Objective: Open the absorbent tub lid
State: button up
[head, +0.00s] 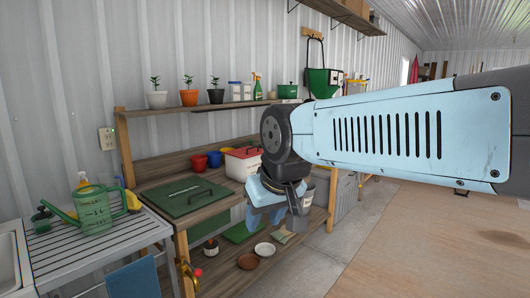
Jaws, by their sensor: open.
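No label that I can read marks the absorbent tub. I cannot tell which of these is the absorbent tub. My gripper (277,216) is open, points down and holds nothing visible. It hangs near the bench's right end, to the right of the green lid and apart from it.
Red and blue pots (206,160) stand at the bench's back. A wall shelf (205,107) holds potted plants and a spray bottle. A slatted side table (97,238) at left carries a green watering can (93,210). The lower shelf holds bowls (264,249). Open floor lies right.

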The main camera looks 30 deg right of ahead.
aim_at(245, 152)
jog(key=z, duration=0.7)
jog(key=i, duration=2.05)
jog(key=u, duration=0.25)
